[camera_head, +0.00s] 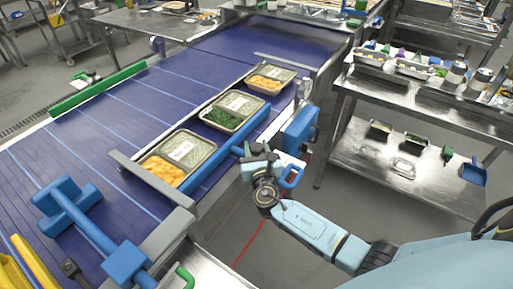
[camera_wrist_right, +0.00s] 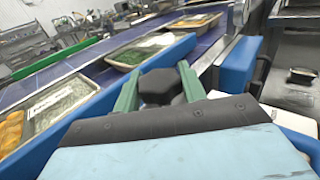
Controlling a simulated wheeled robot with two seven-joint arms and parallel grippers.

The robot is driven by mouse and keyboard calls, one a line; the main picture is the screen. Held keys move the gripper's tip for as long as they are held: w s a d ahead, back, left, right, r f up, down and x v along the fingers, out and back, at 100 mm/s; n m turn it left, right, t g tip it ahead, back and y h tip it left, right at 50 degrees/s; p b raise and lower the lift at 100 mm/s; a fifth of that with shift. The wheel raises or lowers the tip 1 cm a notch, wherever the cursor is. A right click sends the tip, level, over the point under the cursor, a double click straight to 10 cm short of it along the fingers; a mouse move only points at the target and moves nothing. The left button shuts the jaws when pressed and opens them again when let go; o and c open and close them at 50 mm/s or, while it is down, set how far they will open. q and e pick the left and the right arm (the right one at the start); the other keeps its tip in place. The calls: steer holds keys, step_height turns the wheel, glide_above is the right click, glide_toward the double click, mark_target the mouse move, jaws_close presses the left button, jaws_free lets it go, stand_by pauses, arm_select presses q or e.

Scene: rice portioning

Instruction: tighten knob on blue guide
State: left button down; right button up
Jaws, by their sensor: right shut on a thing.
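The blue guide (camera_head: 222,148) runs along the near side of the belt, beside the trays. It also crosses the right wrist view (camera_wrist_right: 90,105). My right gripper (camera_head: 252,152) is at the guide's outer side, near a blue block (camera_head: 299,129). In the right wrist view, the green fingers of the gripper (camera_wrist_right: 158,88) stand on both sides of a dark faceted knob (camera_wrist_right: 160,86) and are shut on it. The knob is mostly hidden in the head view. My left gripper does not show.
Food trays (camera_head: 179,158) stand in a row on the blue belt (camera_head: 110,120). A second blue guide piece (camera_head: 68,207) sits at the lower left. A steel shelf unit (camera_head: 400,150) stands at the right. Floor shows between the belt and the shelf.

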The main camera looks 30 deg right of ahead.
steer(key=shift+m+h, duration=0.3)
steer(key=shift+h, duration=0.1)
steer(key=m+g+h, duration=0.1)
steer(key=m+h, duration=0.1)
steer(key=shift+f+g+h+b, duration=0.1)
steer(key=shift+g+h+b, duration=0.3)
steer(key=shift+m+g+h+b, duration=0.5)
steer(key=shift+m+g+h, duration=0.25)
steer(key=shift+h, duration=0.35)
steer(key=m+g+h+b, duration=0.2)
steer(key=m+g+h, duration=0.1)
steer(key=shift+g, duration=0.25)
steer(key=shift+d+m+g+h+b, duration=0.1)
steer(key=shift+m+g+h+b, duration=0.8)
steer(key=shift+m+g+b, duration=0.3)
steer(key=shift+s, duration=0.1)
steer(key=o, duration=1)
